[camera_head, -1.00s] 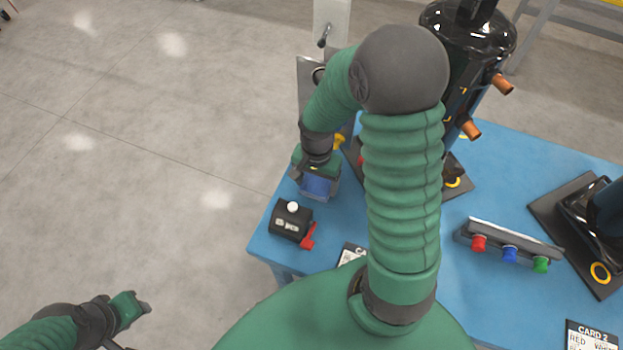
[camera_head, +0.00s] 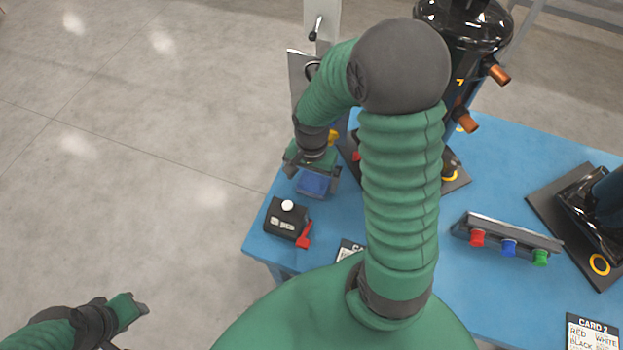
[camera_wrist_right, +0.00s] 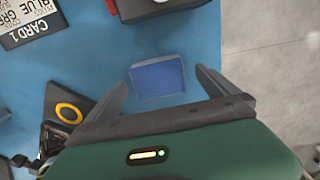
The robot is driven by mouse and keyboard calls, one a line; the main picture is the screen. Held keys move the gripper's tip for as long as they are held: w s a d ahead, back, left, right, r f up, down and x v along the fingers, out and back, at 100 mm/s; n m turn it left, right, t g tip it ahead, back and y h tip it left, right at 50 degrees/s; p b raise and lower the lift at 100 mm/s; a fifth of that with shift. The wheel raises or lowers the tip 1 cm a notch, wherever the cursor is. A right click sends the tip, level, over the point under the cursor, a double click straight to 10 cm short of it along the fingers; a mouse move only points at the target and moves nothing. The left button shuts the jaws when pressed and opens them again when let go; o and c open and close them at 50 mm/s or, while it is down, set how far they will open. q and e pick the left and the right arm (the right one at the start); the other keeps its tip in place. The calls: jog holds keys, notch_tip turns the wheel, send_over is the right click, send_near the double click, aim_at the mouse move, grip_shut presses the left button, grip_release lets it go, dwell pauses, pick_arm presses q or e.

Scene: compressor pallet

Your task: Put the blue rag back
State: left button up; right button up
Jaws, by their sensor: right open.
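The blue rag (camera_head: 313,184) is a small dark-blue square near the left edge of the blue table. In the right wrist view the rag (camera_wrist_right: 157,75) lies between and slightly beyond the two fingers, with blue table surface showing on both sides of it. My right gripper (camera_head: 311,171) is open over the rag, pointing down. In the head view it hides the rag's far edge. Whether the fingers touch the rag, I cannot tell. My left gripper (camera_head: 136,306) hangs at the lower left, over the floor and away from the table; its jaws are too small to read.
A black box (camera_head: 287,221) with a white knob and red lever stands just in front of the rag. A black compressor (camera_head: 463,50) with copper stubs stands behind. A rack (camera_head: 508,238) with red, blue and green caps sits right.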

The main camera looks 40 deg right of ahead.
aim_at(312, 184)
notch_tip(312, 184, up, 10)
jog(key=p, duration=0.2)
jog(key=a+n+t, duration=0.1)
jog(key=a+n, duration=0.2)
jog(key=n, duration=0.1)
jog(key=s+a+f+n, duration=0.1)
jog(key=a+n, duration=0.3)
jog(key=a+n+t, duration=0.1)
jog(key=a+n, duration=0.3)
jog(key=shift+s+f+t, duration=0.25)
jog(key=shift+f+t, duration=0.05)
jog(key=shift+s+a+n, duration=0.1)
jog(key=shift+a+n, duration=0.1)
jog(key=shift+n, duration=0.2)
jog(key=w+p+v, duration=0.2)
jog(key=p+v, duration=0.6)
jog(key=p, duration=0.1)
jog(key=shift+d+r, duration=0.15)
jog(key=shift+r, duration=0.3)
jog(key=shift+f, duration=0.1)
